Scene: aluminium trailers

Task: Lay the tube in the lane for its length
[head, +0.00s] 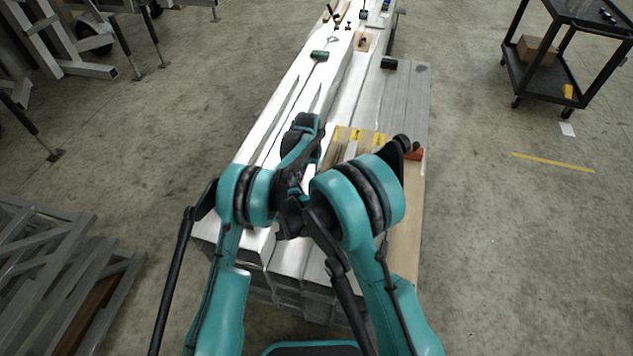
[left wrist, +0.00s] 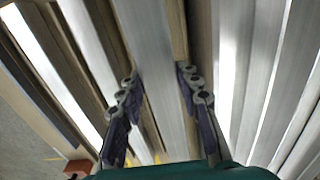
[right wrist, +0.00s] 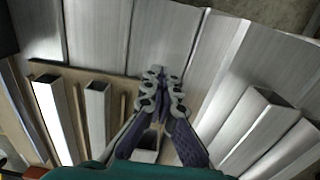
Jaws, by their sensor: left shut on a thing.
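In the left wrist view my left gripper (left wrist: 158,88) has its fingers on both sides of a pale aluminium tube (left wrist: 150,60), shut on it. The tube runs lengthwise between the fingers. The tan lane board (head: 342,155) with yellow labels shows partly behind my arms in the head view. In the right wrist view the board's dark end edge (right wrist: 75,72) and two square tubes lying in lanes (right wrist: 98,115) show. My right gripper (right wrist: 162,76) has its fingertips close together, with an open square tube end (right wrist: 148,146) showing between its fingers. My arms hide most of both hands in the head view.
Long metal beams (right wrist: 185,40) form the worktop. An orange clamp (head: 413,155) sits at the board's right. A green-handled tool (head: 320,55) and a black item (head: 389,63) lie farther back. A black cart (head: 545,65) stands right, across free floor.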

